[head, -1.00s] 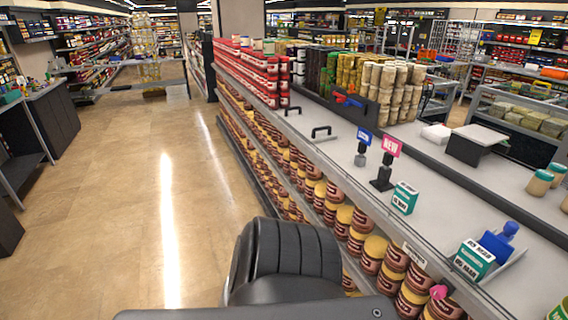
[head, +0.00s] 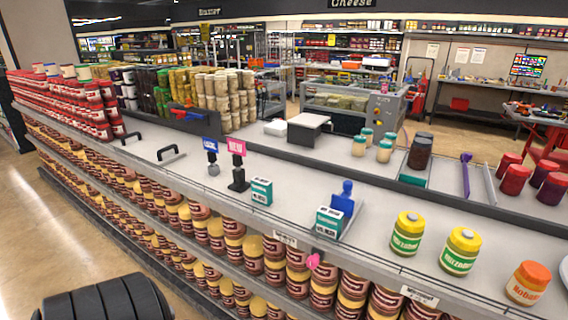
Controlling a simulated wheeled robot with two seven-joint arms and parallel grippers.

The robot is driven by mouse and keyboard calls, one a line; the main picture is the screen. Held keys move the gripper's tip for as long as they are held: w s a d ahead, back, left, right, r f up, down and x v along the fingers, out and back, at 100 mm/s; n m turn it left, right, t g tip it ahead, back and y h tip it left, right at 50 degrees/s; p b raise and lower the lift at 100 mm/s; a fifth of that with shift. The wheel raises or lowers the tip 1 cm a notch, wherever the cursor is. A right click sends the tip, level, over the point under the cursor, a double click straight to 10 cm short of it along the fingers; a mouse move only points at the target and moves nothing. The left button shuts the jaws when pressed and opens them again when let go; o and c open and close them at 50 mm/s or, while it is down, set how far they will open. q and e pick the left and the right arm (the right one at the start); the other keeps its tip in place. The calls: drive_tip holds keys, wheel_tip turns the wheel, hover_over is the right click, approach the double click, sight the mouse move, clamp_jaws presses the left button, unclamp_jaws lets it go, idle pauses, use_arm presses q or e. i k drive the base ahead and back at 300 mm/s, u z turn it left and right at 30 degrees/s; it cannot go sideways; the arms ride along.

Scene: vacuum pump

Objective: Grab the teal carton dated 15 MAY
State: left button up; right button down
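Two teal and white cartons stand upright on the grey top of the long shelf unit in the head view. One teal carton (head: 261,191) stands just right of the pink sign. The other teal carton (head: 328,222) stands farther right, beside a blue-handled object (head: 343,197). Each has a dark printed line on a white band, but the print is too small to read surely now. Neither gripper is in view. A black rounded part at the bottom left seems to be mine.
A blue sign (head: 211,146) and a pink sign (head: 237,147) stand left of the cartons. Yellow-lidded jars (head: 407,233) and an orange-lidded jar (head: 528,283) stand to the right. Brown jars (head: 276,262) fill the shelves below. Open floor (head: 40,220) lies at left.

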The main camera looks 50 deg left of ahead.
sight(262, 189)
drive_tip(key=u, duration=1.2)
drive_tip(key=k, duration=0.55)
drive_tip(key=z, duration=1.2)
drive_tip(key=i, duration=0.95)
drive_tip(key=u, duration=0.8)
drive_tip(key=i, duration=0.5)
drive_tip(key=u, duration=0.65)
